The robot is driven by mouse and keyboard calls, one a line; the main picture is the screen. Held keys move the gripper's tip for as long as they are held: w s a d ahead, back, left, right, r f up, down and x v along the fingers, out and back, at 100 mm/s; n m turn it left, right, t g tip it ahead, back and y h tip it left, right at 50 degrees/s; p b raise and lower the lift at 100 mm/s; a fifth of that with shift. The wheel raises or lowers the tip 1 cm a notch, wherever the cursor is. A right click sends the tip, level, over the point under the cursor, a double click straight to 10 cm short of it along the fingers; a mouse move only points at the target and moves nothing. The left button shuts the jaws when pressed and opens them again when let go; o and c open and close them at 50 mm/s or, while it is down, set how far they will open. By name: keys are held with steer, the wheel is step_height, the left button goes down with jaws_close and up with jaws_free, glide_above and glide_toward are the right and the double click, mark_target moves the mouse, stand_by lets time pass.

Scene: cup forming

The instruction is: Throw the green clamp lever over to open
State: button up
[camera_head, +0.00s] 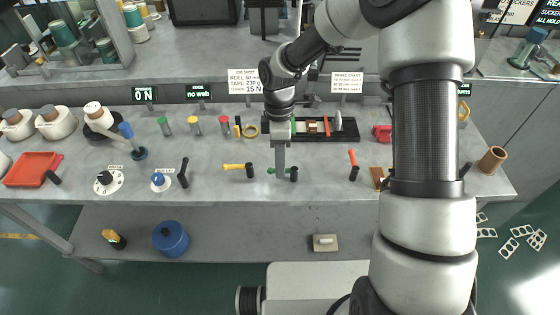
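The green clamp lever (271,170) lies low and roughly level on the bench top, with its black pivot block (294,174) at its right end. My gripper (281,176) points straight down over the lever. Its grey fingers cross in front of the lever's middle and hide part of it. From this one view I cannot tell whether the fingers touch the lever or how far apart they are.
A yellow lever (233,166) with a black block stands to the left, and a red lever (352,157), more upright, to the right. A black rail fixture (345,130) lies behind my gripper.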

steer(key=w+r+p, duration=0.1)
steer(key=w+r, duration=0.2)
steer(key=r, duration=1.4)
steer(key=shift+w, duration=0.2)
steer(key=shift+r, duration=0.1)
steer(key=s+d+r+m+t+h+p, duration=0.1)
steer(key=s+d+r+m+t, duration=0.1)
steer(key=s+d+r+m, duration=0.4)
steer(key=s+d+r+m+t+p, duration=0.1)
steer(key=s+d+r+m+t, duration=0.2)
steer(key=r, duration=0.4)
steer(key=s+d+r+m+t+p, duration=0.1)
steer(key=s+d+m, duration=0.1)
steer(key=s+m, duration=0.2)
steer(key=s+d+r+m+t+y+p, duration=0.1)
steer(key=s+d+m, duration=0.1)
steer(key=s+m, duration=0.3)
steer(key=s, duration=0.3)
steer(key=shift+s+d+r+t, duration=0.2)
steer(key=shift+d+r+t, duration=0.15)
steer(key=shift+r+t, duration=0.05)
